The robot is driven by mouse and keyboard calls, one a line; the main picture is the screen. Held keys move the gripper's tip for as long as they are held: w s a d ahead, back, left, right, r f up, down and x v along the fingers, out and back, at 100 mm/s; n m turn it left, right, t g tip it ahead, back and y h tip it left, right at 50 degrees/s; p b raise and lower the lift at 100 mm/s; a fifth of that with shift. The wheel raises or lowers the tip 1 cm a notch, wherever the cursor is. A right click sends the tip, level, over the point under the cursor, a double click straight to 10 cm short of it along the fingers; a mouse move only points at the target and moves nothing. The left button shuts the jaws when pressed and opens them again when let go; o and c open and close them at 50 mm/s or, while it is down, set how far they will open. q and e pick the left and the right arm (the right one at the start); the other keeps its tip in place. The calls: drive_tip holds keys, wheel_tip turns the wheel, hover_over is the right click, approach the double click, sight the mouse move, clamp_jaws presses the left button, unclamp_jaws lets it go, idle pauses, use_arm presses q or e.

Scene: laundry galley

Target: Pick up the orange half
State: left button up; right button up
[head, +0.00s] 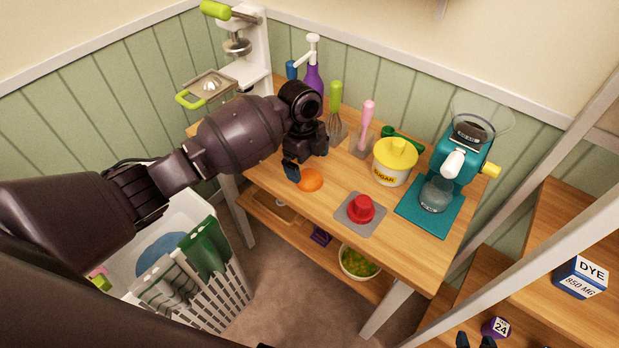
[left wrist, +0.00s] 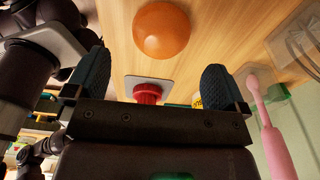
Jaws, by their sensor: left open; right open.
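The orange half (head: 309,180) lies dome up on the wooden table, near its left front edge. It also shows in the left wrist view (left wrist: 161,30), ahead of the fingertips and roughly centred between them. My left gripper (head: 306,163) is open and empty, close behind the orange half; the wrist view shows its two spread fingers (left wrist: 153,82) with a gap to the orange. In the head view I cannot tell whether a finger touches it. My right gripper (head: 475,341) shows only as two parted fingertips at the bottom edge, open, far from the orange.
A red object (head: 361,209) on a grey mat, a yellow sugar pot (head: 395,160), a pink-handled tool (head: 367,118), a whisk (head: 336,110) and a teal grinder (head: 460,155) share the table. A laundry basket (head: 235,290) stands lower left. A purple item (head: 496,327) is near my right fingertips.

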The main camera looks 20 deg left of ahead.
sight(309, 173)
use_arm(q)
wheel_tip(309, 173, down, 5)
drive_tip(key=shift+d+r+b, duration=0.15)
drive_tip(key=shift+b, duration=0.25)
drive_tip(key=shift+f, duration=0.25)
drive_tip(key=shift+c, duration=1.7)
drive_tip(key=c, duration=0.6)
use_arm(e)
drive_tip(key=shift+f, duration=0.35)
use_arm(q)
drive_tip(key=shift+r, duration=0.2)
